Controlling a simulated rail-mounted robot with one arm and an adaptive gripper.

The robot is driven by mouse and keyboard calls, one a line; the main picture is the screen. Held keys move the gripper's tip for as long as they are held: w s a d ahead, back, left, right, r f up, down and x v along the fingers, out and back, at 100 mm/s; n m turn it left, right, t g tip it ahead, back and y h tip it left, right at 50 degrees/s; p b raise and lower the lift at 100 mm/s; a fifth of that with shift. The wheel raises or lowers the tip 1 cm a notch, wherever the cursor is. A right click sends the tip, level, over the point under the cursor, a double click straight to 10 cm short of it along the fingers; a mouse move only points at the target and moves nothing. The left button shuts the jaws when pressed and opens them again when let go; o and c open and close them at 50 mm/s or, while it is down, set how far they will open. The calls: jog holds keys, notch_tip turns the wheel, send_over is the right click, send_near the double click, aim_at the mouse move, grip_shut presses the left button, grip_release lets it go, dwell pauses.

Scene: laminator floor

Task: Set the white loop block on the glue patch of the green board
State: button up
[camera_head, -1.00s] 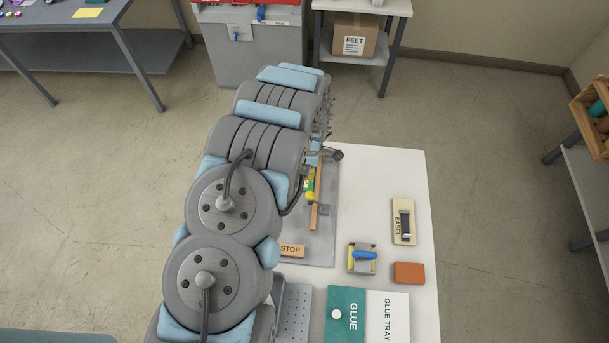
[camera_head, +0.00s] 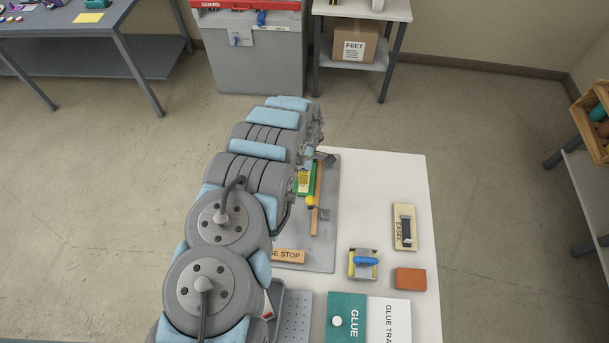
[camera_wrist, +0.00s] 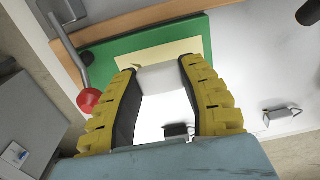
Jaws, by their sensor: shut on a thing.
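In the wrist view the white loop block (camera_wrist: 161,78) is between the two yellow-and-black fingers of my gripper (camera_wrist: 158,66), which is shut on it. The green board (camera_wrist: 112,54) lies beyond the fingertips, with a cream patch (camera_wrist: 150,56) on it. The block overlaps the patch's near edge in this view; I cannot tell whether it touches the board. The block's loop is not clearly visible.
A wooden strip (camera_wrist: 150,20) and a metal lever with a red knob (camera_wrist: 88,100) border the board.

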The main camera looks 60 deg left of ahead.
jog(key=shift+d+f, duration=0.1)
jog(key=shift+f, duration=1.15)
jog(key=shift+f, duration=0.1)
jog(key=o, duration=1)
jog(key=shift+c, duration=0.2)
jog(key=shift+r, duration=1.4)
jog(key=shift+r+b, duration=0.4)
jog(key=shift+r, duration=4.35)
